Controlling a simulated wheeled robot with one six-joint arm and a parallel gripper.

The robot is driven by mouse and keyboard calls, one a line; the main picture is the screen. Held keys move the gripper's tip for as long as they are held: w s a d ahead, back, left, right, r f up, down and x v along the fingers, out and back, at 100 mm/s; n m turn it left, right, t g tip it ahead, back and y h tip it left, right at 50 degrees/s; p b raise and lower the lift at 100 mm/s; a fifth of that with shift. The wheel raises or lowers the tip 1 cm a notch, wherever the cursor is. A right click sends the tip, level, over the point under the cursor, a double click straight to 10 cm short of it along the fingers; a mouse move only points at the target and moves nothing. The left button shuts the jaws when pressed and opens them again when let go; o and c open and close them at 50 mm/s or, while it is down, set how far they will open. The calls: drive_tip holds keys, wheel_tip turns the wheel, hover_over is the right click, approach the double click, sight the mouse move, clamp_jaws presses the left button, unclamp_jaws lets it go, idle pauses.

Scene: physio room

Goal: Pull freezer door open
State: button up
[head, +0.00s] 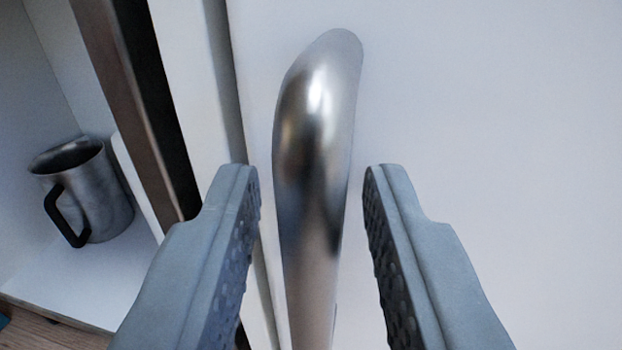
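The white freezer door (490,120) fills the right side of the head view. Its handle, a shiny steel bar (312,190), runs upright and curves into the door at the top. The lower end of the handle is out of the picture. My gripper (312,185) is open, with one finger on each side of the handle. Whether the pads are deep enough to reach past the handle is hard to tell.
At the left a steel mug (88,195) with a black handle stands on a white shelf (60,285). A dark brown upright edge (140,100) lies between the shelf and the freezer. A bit of wooden floor (40,335) shows at the lower left.

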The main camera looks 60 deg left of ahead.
clamp_jaws()
drive_tip(key=shift+d, duration=0.1)
